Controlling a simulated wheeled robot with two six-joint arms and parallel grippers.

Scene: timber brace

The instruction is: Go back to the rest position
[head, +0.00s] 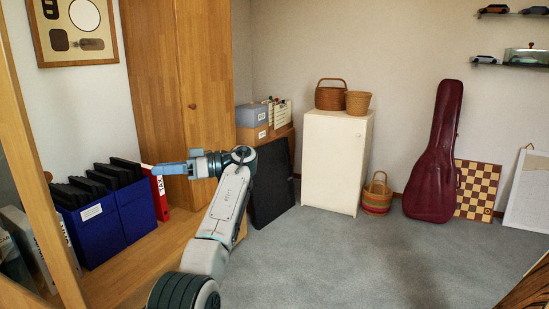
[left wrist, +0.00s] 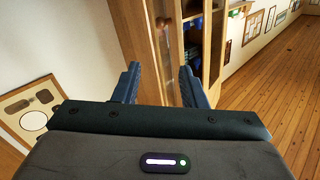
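My left gripper (head: 158,169) is raised in front of the wooden cabinet (head: 168,80) in the head view, with its blue fingers pointing left. Its fingertips appear close to a red binder (head: 159,193), but I cannot tell the gap in depth. In the left wrist view the two fingers of the left gripper (left wrist: 160,82) stand apart with nothing between them, and part of a wooden cabinet (left wrist: 145,50) shows behind. My right gripper is in neither view.
Blue file boxes (head: 94,236) with black folders stand on a wooden surface (head: 130,275) at left. A slanting timber (head: 32,150) crosses the left edge. A white cabinet (head: 334,165) and a dark red instrument case (head: 434,160) stand at the back. The grey carpet (head: 340,255) is clear.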

